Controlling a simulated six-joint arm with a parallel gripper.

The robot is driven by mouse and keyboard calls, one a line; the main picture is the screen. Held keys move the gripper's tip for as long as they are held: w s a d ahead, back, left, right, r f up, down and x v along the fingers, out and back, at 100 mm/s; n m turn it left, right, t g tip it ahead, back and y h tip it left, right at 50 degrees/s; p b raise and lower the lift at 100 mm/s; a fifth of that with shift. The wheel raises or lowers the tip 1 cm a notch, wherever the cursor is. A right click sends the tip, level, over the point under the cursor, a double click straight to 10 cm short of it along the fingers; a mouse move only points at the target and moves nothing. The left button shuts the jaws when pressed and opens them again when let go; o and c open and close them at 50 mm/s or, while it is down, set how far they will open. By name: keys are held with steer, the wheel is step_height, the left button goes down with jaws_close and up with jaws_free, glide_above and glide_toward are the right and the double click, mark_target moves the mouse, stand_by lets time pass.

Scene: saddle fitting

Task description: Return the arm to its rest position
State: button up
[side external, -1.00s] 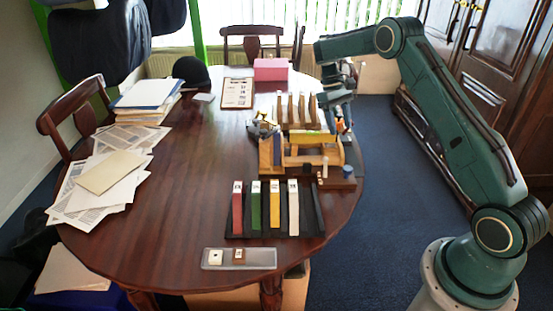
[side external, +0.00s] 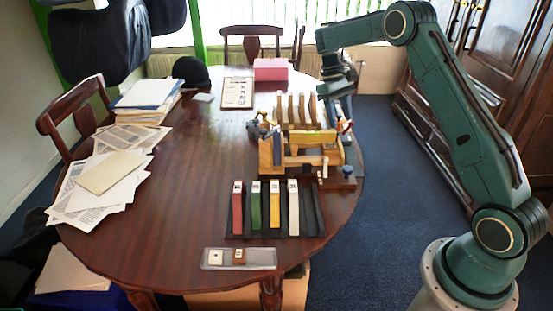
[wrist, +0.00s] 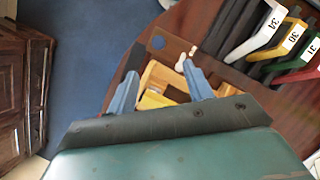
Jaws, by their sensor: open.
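My gripper (wrist: 160,72) is open in the wrist view, its two blue-grey fingers apart with nothing between them. Behind and below the fingers is the wooden fixture (wrist: 157,80). In the side view my gripper end (side external: 336,88) hangs at the right edge of the table, above and behind the wooden fixture (side external: 270,155). The fingertips are too small to make out there. A yellow bar (side external: 309,136) lies across the fixture.
A black rack (side external: 319,215) holds red, green, yellow and white bars. A grey tray (side external: 262,258) with two small tiles lies in front. A wooden rack with several upright pieces (side external: 291,108) stands behind the fixture. Papers (side external: 110,180) cover the left side. Floor (side external: 380,170) right of the table is clear.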

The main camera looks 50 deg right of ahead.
steer(key=s+a+r+n+t+h, duration=0.1)
steer(key=s+a+r+t, duration=0.1)
steer(key=s+a+r, duration=0.5)
steer(key=s+a+r+t+h, duration=0.15)
steer(key=s+a+r, duration=0.25)
steer(key=r, duration=0.5)
steer(key=s+a+t+y, duration=0.1)
steer(key=s+a+t, duration=0.2)
steer(key=s+a, duration=0.2)
steer(key=s+a+t+y, duration=0.1)
steer(key=s+a+t, duration=0.2)
steer(key=s+a, duration=0.3)
steer(key=s+f, duration=0.1)
steer(key=s, duration=0.4)
steer(key=shift+s+n, duration=0.3)
